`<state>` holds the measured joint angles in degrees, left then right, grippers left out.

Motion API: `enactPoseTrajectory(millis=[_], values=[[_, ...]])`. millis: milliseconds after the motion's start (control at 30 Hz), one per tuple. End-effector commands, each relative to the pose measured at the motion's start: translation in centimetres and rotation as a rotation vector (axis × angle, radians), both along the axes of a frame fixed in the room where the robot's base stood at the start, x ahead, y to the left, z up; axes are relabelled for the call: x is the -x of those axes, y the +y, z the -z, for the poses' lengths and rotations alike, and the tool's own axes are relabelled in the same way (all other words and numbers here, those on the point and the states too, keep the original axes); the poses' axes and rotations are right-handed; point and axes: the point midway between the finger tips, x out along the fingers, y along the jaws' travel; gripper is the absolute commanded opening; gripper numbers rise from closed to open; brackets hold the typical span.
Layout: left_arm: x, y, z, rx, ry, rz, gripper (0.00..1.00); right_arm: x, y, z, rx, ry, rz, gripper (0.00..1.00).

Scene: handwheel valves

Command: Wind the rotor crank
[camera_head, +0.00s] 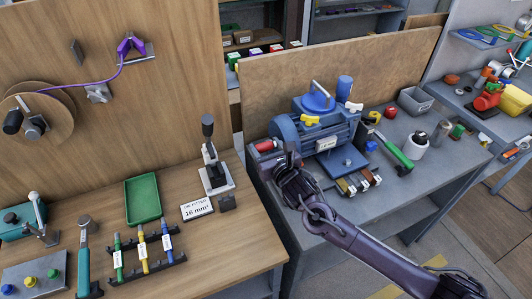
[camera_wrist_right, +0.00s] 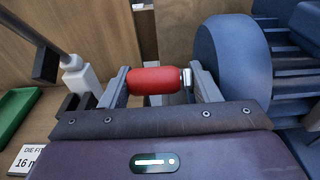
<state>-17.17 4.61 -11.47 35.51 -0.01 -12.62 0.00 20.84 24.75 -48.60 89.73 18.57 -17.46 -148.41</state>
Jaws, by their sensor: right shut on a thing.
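The rotor crank's red handle (camera_head: 264,147) shows at the left end of the blue motor (camera_head: 318,137). In the right wrist view the red handle (camera_wrist_right: 153,80) lies crosswise between the fingers of my right gripper (camera_wrist_right: 157,82), with a short metal piece at its right end. My right gripper (camera_head: 280,155) is shut on this handle, beside the motor's round blue end housing (camera_wrist_right: 232,68). The link from handle to motor is mostly hidden by the gripper. My left gripper is not in view.
A lever press (camera_head: 213,172) stands on the wooden bench just left of the crank. A green tray (camera_head: 143,199) and a row of labelled tools lie further left. A green-handled hammer (camera_head: 392,150) and a grey bin (camera_head: 415,101) are right of the motor.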

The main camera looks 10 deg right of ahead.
Motion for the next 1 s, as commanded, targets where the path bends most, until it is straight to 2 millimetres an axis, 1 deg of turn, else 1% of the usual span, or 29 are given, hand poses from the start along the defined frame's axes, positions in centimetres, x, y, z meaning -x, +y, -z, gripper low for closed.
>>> enactPoseTrajectory(millis=[33, 333, 367, 400, 667, 767, 867, 1000], values=[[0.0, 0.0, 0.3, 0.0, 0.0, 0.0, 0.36, 0.1, -0.1, 0.3, 0.0, -0.004, 0.001, 0.34], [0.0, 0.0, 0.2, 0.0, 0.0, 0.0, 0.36, 0.1, -0.1, 0.1, -0.002, -0.006, 0.001, 0.34], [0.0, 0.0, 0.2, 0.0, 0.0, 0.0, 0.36, 0.1, -0.1, 0.1, -0.002, -0.006, 0.001, 0.6], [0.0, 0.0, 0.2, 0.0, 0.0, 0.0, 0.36, 0.1, -0.1, 0.1, -0.002, -0.006, 0.001, 0.65], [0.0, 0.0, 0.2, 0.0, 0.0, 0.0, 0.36, 0.1, 0.0, 0.1, -0.002, -0.007, 0.0, 0.65], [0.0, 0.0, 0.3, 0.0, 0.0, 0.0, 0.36, 0.6, -0.2, 0.1, -0.001, -0.006, 0.0, 0.65], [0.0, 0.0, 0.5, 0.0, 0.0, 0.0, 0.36, 1.7, -0.6, 0.0, 0.0, -0.005, -0.001, 0.65], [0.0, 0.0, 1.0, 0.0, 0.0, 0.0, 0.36, 4.0, -1.3, -0.2, 0.001, -0.004, -0.001, 0.65]])
